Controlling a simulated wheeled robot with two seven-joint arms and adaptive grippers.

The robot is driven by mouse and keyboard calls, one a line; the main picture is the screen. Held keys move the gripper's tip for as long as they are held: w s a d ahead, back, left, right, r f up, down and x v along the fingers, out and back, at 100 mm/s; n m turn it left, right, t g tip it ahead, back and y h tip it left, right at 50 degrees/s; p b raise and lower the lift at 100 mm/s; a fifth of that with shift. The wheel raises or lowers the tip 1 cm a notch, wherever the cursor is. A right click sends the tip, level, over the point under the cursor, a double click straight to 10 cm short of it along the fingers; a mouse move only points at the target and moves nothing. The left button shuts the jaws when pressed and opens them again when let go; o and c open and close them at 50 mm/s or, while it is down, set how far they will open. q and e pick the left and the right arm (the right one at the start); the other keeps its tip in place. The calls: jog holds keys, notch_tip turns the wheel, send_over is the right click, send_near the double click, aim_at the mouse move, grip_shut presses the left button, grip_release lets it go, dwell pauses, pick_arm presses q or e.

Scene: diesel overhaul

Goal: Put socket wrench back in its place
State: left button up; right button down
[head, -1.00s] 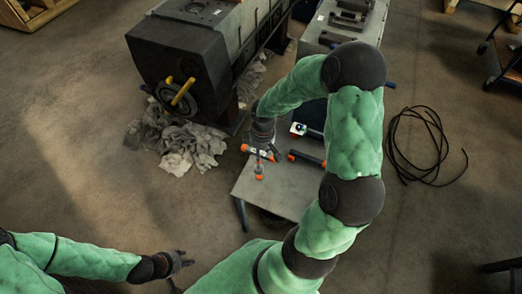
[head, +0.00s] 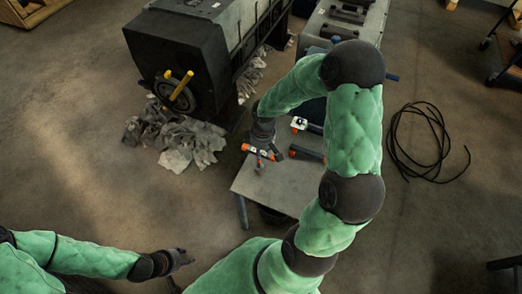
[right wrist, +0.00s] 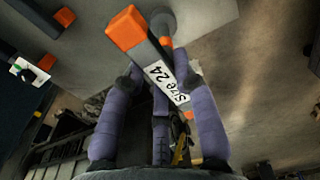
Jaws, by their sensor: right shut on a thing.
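My right gripper (head: 264,138) is shut on a dark tool with orange ends (head: 247,147), over the far left part of the grey table (head: 268,193). In the right wrist view its fingers (right wrist: 160,88) close around the tool's shaft, which has a white "Size 24" label (right wrist: 167,82) and an orange end (right wrist: 128,28). A second grey piece with an orange band (right wrist: 165,40) shows just behind it; I cannot tell whether they touch. My left gripper (head: 178,259) is away from the table at the lower left, its finger state unclear.
Another dark tool with an orange end (head: 306,153) lies on the table. A white-labelled item (head: 299,123) is near the table's far edge. A black engine block (head: 180,65) and rags (head: 178,140) are left of the table. A black cable (head: 425,140) lies on the floor right.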

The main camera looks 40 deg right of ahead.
jog(key=shift+f, duration=0.15)
jog(key=shift+f+b, duration=0.95)
jog(key=shift+f, duration=0.05)
jog(key=c, duration=0.9)
grip_release()
jog(key=o, duration=0.6)
notch_tip(320, 180, up, 9)
jog(key=p, duration=0.7)
jog(key=shift+p, duration=0.3)
